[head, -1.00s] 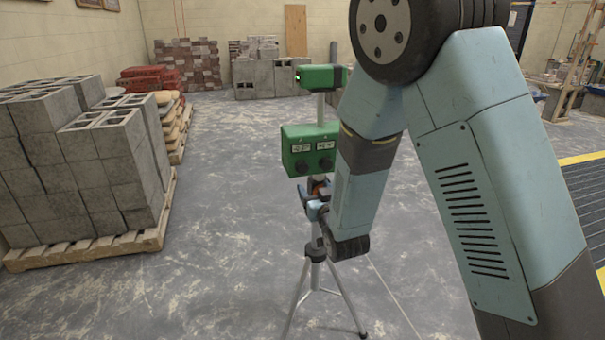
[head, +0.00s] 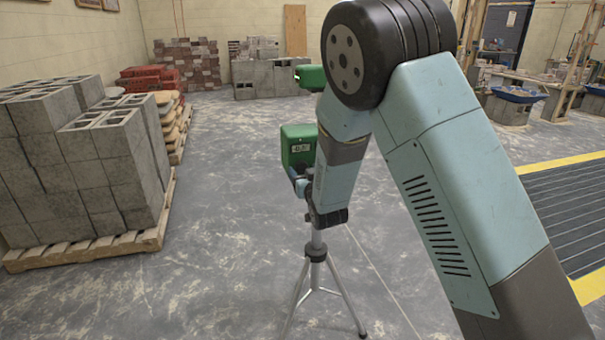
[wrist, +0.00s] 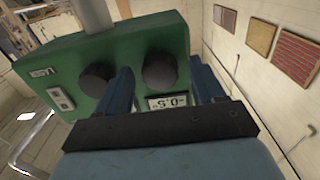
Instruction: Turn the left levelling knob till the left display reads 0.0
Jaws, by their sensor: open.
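The green levelling box (head: 288,140) stands on a tripod; in the head view my arm covers its right part. In the wrist view the box (wrist: 130,50) appears upside down, so its left knob (wrist: 160,70) shows on the right and the right knob (wrist: 98,79) on the left. The left display (wrist: 168,101) reads about 0.5, perhaps with a minus sign; it also shows small in the head view (head: 301,148). My gripper (wrist: 160,76) is open, its blue fingers on either side of the left knob. I cannot tell whether they touch it.
The tripod (head: 317,270) has spread legs below my gripper. A pallet of grey blocks (head: 90,160) stands at left. More blocks and bricks are at the back wall. The floor between is clear.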

